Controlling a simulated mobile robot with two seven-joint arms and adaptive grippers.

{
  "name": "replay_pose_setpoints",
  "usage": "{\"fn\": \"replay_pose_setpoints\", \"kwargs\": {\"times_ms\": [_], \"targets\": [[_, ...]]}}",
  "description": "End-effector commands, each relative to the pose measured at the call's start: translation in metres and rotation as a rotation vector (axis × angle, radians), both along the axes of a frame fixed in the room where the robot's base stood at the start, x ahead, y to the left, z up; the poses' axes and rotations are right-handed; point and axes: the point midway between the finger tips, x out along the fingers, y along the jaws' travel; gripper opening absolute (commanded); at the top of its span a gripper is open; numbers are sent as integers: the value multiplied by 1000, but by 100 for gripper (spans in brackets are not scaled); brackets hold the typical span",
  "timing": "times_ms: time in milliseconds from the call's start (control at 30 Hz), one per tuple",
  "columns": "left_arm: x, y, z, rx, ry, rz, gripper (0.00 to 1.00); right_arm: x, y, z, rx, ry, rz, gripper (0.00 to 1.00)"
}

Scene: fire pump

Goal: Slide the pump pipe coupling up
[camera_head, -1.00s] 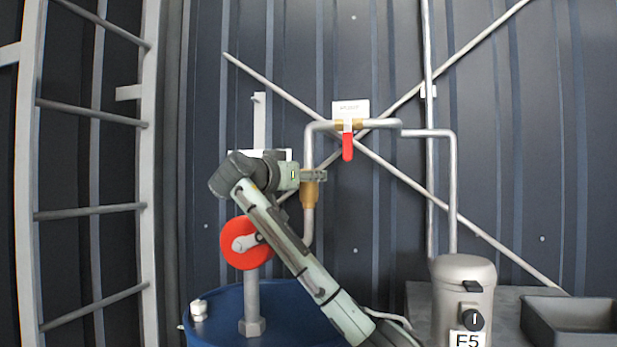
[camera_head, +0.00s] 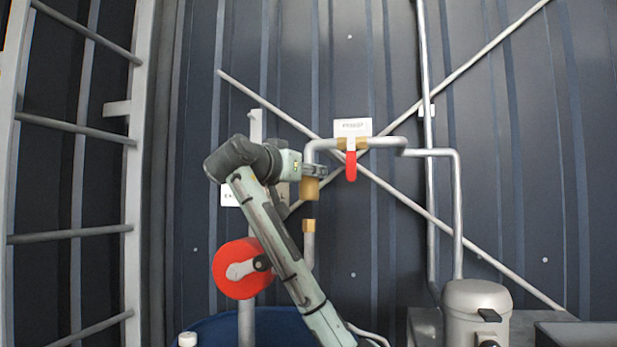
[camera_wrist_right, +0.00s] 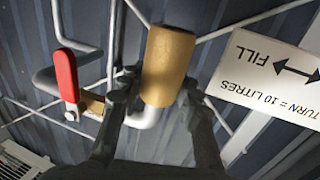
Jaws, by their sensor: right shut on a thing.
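The brass pump pipe coupling (camera_head: 309,189) sits around the upright grey pipe below its upper bend in the head view. A dark section (camera_head: 309,210) shows beneath it, then a separate short brass collar (camera_head: 308,226) on the lower pipe. My right gripper (camera_head: 315,171) is shut on the coupling near its top, coming from the left of the pipe. In the right wrist view the coupling (camera_wrist_right: 166,66) stands between the two dark fingers of my right gripper (camera_wrist_right: 158,92). My left gripper is in neither view.
A valve with a red lever (camera_head: 351,165) sits on the pipe to the right, beneath a white label (camera_head: 352,127). A red wheel (camera_head: 236,268) stands above a blue drum (camera_head: 215,327). A grey canister (camera_head: 477,300) is at lower right. A ladder (camera_head: 134,180) stands at left.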

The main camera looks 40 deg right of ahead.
Motion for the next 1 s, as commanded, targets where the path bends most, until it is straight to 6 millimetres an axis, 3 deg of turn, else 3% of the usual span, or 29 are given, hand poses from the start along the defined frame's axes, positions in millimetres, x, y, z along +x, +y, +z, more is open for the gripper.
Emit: {"fn": "replay_pose_setpoints", "kwargs": {"times_ms": [33, 67, 233, 633, 1000], "targets": [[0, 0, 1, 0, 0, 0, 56, -1, 1, 6, -11, -7, 4, 0], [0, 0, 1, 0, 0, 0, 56, -1, 1, 6, -11, -9, 4, 36], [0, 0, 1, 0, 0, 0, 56, -1, 1, 5, -9, -7, 3, 56], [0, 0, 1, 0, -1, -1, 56, -4, 9, 3, -6, -4, 3, 56], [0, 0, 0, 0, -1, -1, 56, -35, 77, 3, -6, -6, 7, 56]]}}
